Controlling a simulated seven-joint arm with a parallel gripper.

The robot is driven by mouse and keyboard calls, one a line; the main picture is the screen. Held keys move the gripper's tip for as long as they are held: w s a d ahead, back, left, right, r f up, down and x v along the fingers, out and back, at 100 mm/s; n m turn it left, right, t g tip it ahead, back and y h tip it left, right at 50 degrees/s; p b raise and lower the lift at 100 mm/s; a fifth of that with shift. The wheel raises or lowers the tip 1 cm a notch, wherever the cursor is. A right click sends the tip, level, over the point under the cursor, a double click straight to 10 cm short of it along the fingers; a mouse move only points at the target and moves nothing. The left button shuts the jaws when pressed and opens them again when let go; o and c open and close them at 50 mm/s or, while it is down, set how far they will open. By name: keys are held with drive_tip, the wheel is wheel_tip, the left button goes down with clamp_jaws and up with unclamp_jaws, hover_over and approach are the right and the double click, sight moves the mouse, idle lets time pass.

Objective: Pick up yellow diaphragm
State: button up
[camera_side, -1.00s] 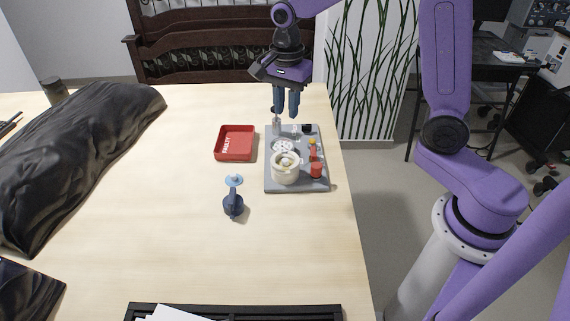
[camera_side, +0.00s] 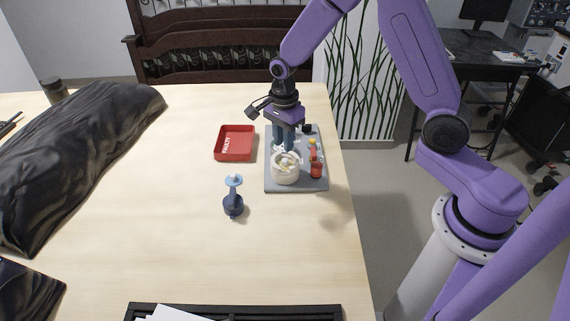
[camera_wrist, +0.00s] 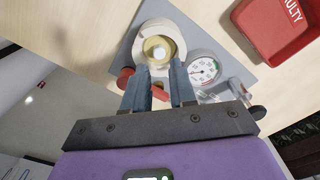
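A pale yellow ring (camera_wrist: 158,48), which looks like the yellow diaphragm, sits inside the round white housing (camera_wrist: 173,22) in the wrist view. In the side view the housing (camera_side: 285,176) stands on the grey tray (camera_side: 272,187), and the ring is small and partly hidden there. My gripper (camera_wrist: 160,66) is open, its two blue-grey fingers apart with nothing between them. Its tips appear at the near rim of the housing in the wrist view. In the side view my gripper (camera_side: 284,150) points down just behind the housing; I cannot tell whether it touches.
A white dial gauge (camera_wrist: 203,70) lies beside the housing. Red parts (camera_side: 316,170) stand on the tray's right side. A red bin marked FAULTY (camera_side: 235,155) is left of the tray. A dark blue stand with a light-blue disc (camera_side: 234,181) is nearer the camera.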

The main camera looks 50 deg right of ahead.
sight(285, 159)
drive_tip(key=shift+s+d+f, duration=0.1)
drive_tip(key=shift+d+f, duration=0.05)
drive_tip(key=shift+f, duration=2.85)
clamp_jaws()
